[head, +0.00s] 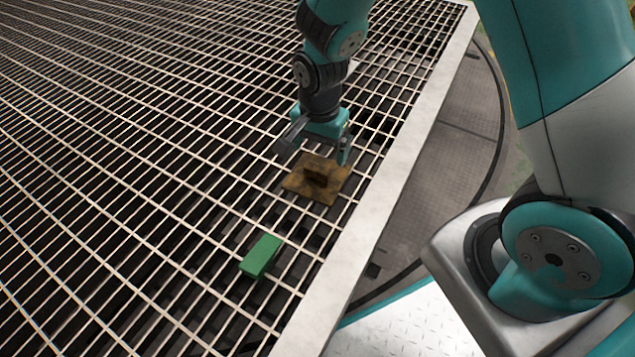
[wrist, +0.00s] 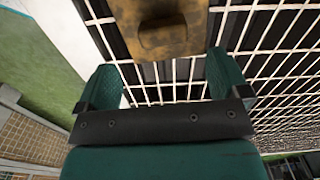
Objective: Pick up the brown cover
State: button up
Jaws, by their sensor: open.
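The brown cover (head: 318,180) is a flat, worn square plate with a raised block-like handle in its middle. It lies on the metal grating near the grating's right edge. It also shows at the top of the wrist view (wrist: 160,32), partly cut off by the frame. My gripper (head: 317,146) is open and empty, above and just behind the cover in the head view. In the wrist view, its two teal fingers (wrist: 160,78) stand apart, with bare grating between them and the cover beyond their tips. I cannot tell the exact height gap.
A green block (head: 261,256) lies on the grating (head: 120,150), nearer than the cover and to its left. A pale metal border (head: 375,225) runs along the grating's right side, with a round floor plate (head: 455,150) beyond. The grating left of the cover is clear.

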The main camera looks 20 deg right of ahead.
aim_at(317, 167)
jog(key=f+b, duration=0.2)
jog(key=f, duration=0.1)
jog(key=f+b, duration=0.2)
jog(key=f, duration=0.2)
jog(key=shift+w+a, duration=0.1)
jog(key=shift+a, duration=0.1)
jog(key=shift+r, duration=0.1)
jog(key=c, duration=1.3)
